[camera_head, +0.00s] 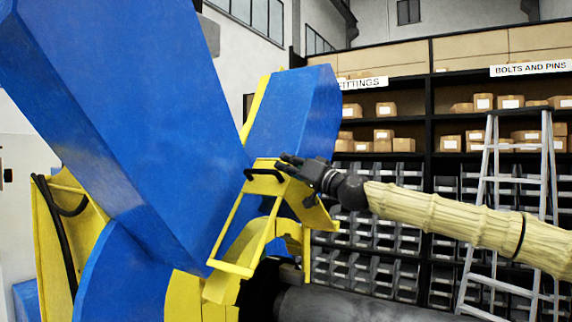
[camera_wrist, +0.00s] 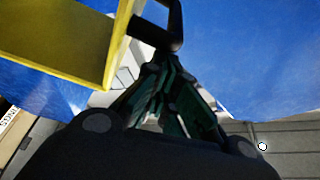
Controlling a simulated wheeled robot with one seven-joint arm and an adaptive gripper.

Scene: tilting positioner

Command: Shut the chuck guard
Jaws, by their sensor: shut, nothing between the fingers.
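The chuck guard (camera_head: 236,268) is a yellow open frame, tilted up above the dark chuck end beside the blue positioner. A black bar handle (camera_head: 263,173) sits on its upper edge. In the wrist view a yellow panel of the guard (camera_wrist: 60,38) fills the upper left, with the black handle (camera_wrist: 172,28) sticking out to its right. My gripper (camera_head: 288,160) is at the guard's top edge, just right of the handle. Its fingers (camera_wrist: 163,65) are shut and empty, with their tips close below the handle in the wrist view. Whether they touch it I cannot tell.
Large blue positioner arms (camera_head: 130,110) rise left of and behind the guard. A dark grey cylinder (camera_head: 350,305) lies below my arm. Shelves with boxes and bins (camera_head: 385,170) and a grey ladder (camera_head: 490,200) stand at the back right.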

